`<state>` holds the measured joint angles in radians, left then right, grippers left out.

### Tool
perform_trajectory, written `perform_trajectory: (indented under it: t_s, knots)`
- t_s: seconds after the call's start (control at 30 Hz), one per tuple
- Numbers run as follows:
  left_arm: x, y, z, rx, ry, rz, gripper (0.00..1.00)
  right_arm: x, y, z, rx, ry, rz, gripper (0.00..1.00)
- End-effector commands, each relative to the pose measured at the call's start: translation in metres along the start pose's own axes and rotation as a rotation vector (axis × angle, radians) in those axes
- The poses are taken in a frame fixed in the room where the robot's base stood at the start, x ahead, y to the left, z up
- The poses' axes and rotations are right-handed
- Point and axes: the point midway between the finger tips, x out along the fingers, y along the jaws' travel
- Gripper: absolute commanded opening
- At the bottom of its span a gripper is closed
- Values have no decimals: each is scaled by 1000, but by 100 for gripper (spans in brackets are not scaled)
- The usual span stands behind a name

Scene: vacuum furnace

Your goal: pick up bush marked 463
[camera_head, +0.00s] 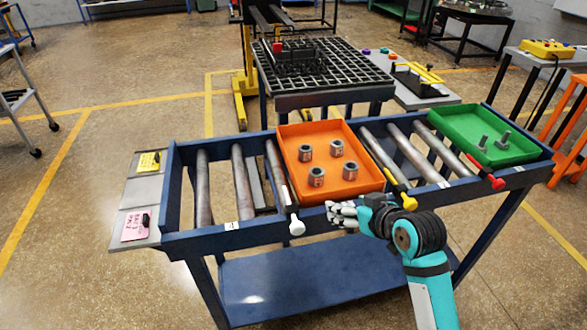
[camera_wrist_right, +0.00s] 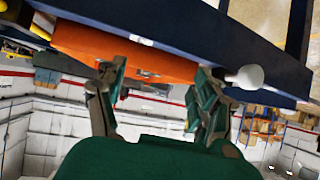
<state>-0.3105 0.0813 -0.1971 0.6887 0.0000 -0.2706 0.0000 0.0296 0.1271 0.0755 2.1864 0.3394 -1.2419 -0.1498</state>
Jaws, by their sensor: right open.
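My right gripper (camera_head: 341,213) is at the table's front edge, just in front of the tray. In the wrist view my right gripper (camera_wrist_right: 158,86) is open and empty, with the orange tray (camera_wrist_right: 85,45) beyond its fingers. My left gripper is not in view.
A green tray (camera_head: 515,153) with bolts stands at the right on the rollers. White (camera_head: 297,227), yellow (camera_head: 409,203) and red (camera_head: 497,183) knobbed levers stick out at the front. A black grid table (camera_head: 355,85) stands behind.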

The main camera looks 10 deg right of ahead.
Motion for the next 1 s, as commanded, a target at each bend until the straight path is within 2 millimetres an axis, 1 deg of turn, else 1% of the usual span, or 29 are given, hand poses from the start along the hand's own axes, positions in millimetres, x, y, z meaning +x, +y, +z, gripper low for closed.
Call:
perform_trajectory:
  t_s: [0.03, 0.1, 0.17, 0.23, 0.27, 0.37, 0.6, 0.7, 0.83, 1.0]
  knots:
    - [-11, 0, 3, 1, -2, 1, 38, -16, 0, -26, -10, 30, -1, 69]
    - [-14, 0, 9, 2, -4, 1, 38, -27, 0, -42, -20, 56, -5, 69]
    - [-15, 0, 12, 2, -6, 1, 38, -33, -1, -52, -26, 72, -7, 69]
    - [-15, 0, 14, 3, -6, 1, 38, -31, -1, -55, -28, 78, -9, 69]
    - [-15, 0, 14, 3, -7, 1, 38, -28, -1, -55, -27, 78, -9, 69]
    - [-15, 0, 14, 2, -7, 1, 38, -10, -2, -56, -25, 78, -11, 69]
    - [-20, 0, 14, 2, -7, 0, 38, 43, -3, -60, -26, 76, -11, 69]
    - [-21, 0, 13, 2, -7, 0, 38, 62, -3, -61, -26, 77, -10, 69]
    - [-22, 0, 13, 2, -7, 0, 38, 80, -2, -62, -27, 77, -10, 69]
    - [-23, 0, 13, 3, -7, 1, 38, 89, -2, -63, -28, 77, -9, 69]
